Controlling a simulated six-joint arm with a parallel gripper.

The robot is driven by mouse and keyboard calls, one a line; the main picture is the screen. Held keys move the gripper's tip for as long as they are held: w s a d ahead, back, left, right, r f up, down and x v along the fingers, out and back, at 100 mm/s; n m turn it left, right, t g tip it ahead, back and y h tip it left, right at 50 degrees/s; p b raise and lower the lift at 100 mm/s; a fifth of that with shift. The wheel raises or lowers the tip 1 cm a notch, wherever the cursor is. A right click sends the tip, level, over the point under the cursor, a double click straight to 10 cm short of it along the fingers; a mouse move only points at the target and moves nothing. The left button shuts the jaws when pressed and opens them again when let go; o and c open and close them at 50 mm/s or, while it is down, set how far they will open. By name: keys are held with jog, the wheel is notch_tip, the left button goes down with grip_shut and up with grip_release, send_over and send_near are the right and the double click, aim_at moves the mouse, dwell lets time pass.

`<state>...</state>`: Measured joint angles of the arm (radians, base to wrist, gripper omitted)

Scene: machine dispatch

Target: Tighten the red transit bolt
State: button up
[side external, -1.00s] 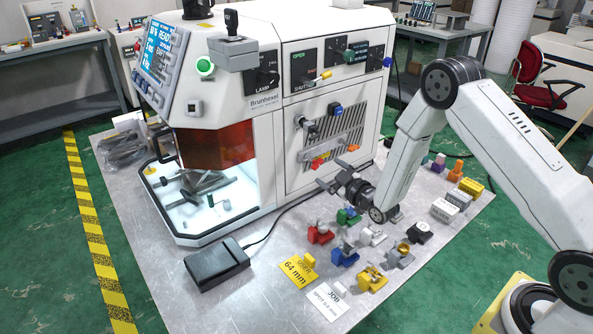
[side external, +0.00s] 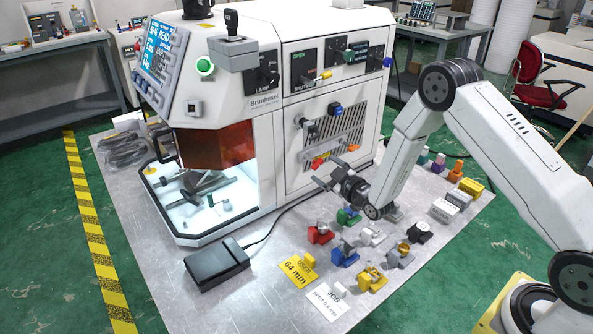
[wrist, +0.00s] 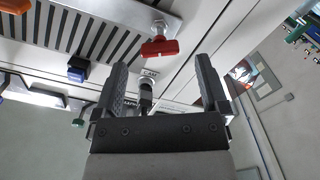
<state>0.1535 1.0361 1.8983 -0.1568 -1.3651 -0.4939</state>
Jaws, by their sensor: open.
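The red bolt (wrist: 160,47) has a T-shaped head on a metal shank. It sits at the edge of a pale metal plate on the machine's side panel. In the side view a red part (side external: 317,163) shows low on that panel, just above and left of my gripper (side external: 326,171). In the wrist view my gripper (wrist: 160,68) is open with nothing held. The red head lies just beyond the fingertips, roughly midway between them, and appears apart from both. A dark knob marked CAM (wrist: 147,90) shows between the fingers.
The white machine (side external: 268,110) stands close to my gripper. Orange and blue knobs (wrist: 78,68) sit near the bolt in the wrist view. Several coloured blocks (side external: 345,257) lie on the metal table below. A black pedal box (side external: 217,264) lies at the front.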

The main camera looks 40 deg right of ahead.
aim_at(320, 165)
jog(key=shift+w, duration=3)
grip_shut()
jog(key=shift+m, duration=0.3)
jog(key=shift+m, duration=2.7)
